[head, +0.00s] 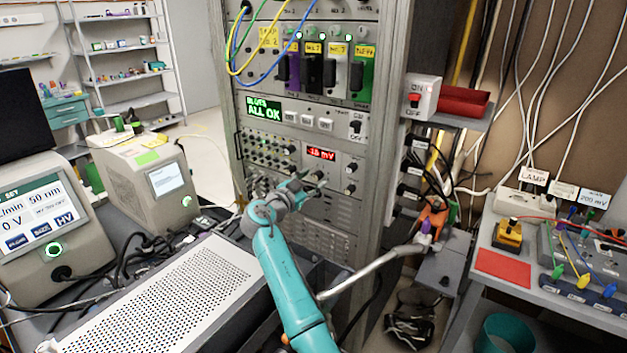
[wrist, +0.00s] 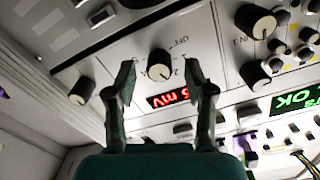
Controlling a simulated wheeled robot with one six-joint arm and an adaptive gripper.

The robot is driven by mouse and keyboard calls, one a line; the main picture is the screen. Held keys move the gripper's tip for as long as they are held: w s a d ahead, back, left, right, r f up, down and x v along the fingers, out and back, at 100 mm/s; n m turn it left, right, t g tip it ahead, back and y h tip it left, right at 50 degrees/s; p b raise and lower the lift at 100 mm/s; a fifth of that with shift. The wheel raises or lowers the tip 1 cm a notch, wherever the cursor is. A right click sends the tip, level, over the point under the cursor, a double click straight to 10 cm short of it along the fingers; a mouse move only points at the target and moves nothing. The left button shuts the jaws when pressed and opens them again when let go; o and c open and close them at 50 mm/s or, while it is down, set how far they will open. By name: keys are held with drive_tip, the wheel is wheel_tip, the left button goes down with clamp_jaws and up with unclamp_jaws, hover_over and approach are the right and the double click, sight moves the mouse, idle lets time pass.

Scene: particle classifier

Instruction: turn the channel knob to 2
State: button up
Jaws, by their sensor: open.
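In the wrist view a black knob with a pale pointer face (wrist: 160,66) stands on the light panel, just beyond and between my fingertips. An OFF mark and what looks like a 2 are printed beside it; I take it for the channel knob. The pointer's exact setting is too small to read. My gripper (wrist: 158,82) is open, one finger on each side of the knob in the picture; I cannot tell whether they touch it. In the head view my gripper (head: 304,184) is at the rack panel below the red mV display (head: 321,153) and hides the knob.
Other black knobs (wrist: 82,91), (wrist: 255,75) and (wrist: 255,21) sit around it on the panels. A black handle (wrist: 136,3) is at the top of the wrist view. A grey perforated box (head: 165,305) lies in front of the rack, left of my arm.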

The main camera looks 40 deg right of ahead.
drive_tip(key=v, duration=1)
drive_tip(key=shift+a, duration=0.25)
drive_tip(key=shift+s, duration=0.1)
